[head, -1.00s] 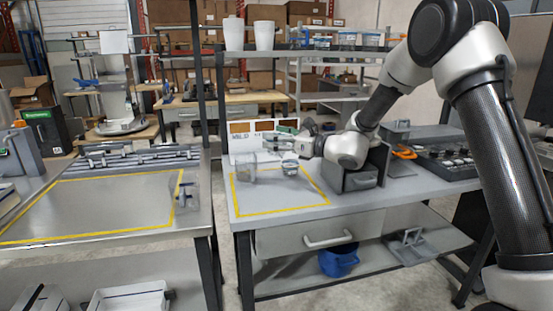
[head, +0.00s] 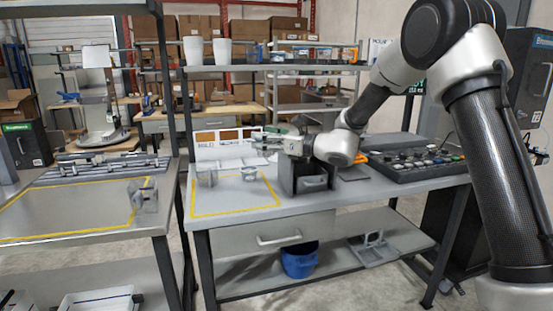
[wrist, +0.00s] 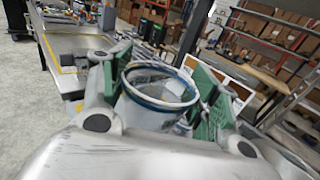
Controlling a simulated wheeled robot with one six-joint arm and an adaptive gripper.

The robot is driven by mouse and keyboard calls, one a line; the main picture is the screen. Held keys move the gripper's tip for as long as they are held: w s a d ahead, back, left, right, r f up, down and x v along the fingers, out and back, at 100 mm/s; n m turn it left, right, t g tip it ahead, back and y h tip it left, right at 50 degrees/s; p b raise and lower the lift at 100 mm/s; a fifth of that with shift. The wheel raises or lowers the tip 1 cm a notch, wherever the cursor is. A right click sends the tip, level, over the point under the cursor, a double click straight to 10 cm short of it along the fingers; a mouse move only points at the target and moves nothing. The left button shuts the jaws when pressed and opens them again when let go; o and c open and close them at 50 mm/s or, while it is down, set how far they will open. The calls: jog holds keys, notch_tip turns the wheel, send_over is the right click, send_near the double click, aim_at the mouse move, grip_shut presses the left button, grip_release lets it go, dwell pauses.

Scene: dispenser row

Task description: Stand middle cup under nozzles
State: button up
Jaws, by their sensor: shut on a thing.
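My gripper (head: 262,142) is above the right table in the head view, its jaws closed around a clear cup. In the wrist view the cup (wrist: 160,90) shows a blue rim between the green finger pads (wrist: 205,100). The held cup is hard to make out in the head view. Two clear cup-like things, one on the left (head: 207,178) and one on the right (head: 249,173), stand within the yellow outline on the right table, below my gripper. Another clear vessel (head: 143,196) stands at the left table's yellow outline. I cannot clearly make out any nozzles.
A grey box (head: 305,180) stands just right of the yellow outline (head: 232,211). A panel with knobs (head: 415,165) is farther right. A white board (head: 228,147) stands behind. A metal rack (head: 100,170) runs along the back of the left table (head: 65,215), whose middle is clear.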

jog(key=shift+s+d+r, duration=0.1)
jog(key=shift+s+r, duration=0.1)
jog(key=shift+s, duration=0.25)
jog(key=shift+s+d+r, duration=0.1)
jog(key=shift+s+r, duration=0.1)
jog(key=shift+s, duration=0.2)
jog(key=s+d+f+m+t+h, duration=0.1)
jog(key=d+f+m+t+h, duration=0.2)
jog(key=d, duration=0.8)
jog(key=s+d+f+m+t+h, duration=0.2)
jog(key=d+f, duration=0.4)
jog(key=d, duration=0.5)
jog(key=s+d+f+m+t+h, duration=0.1)
jog(key=d+f+m+t+h, duration=0.2)
jog(key=d, duration=0.8)
notch_tip(320, 180, down, 2)
jog(key=m+h, duration=0.1)
jog(key=h, duration=0.1)
jog(key=shift+s+d+f+t+h, duration=0.2)
jog(key=shift+t+h, duration=0.1)
jog(key=shift+t, duration=0.1)
jog(key=shift+w, duration=0.1)
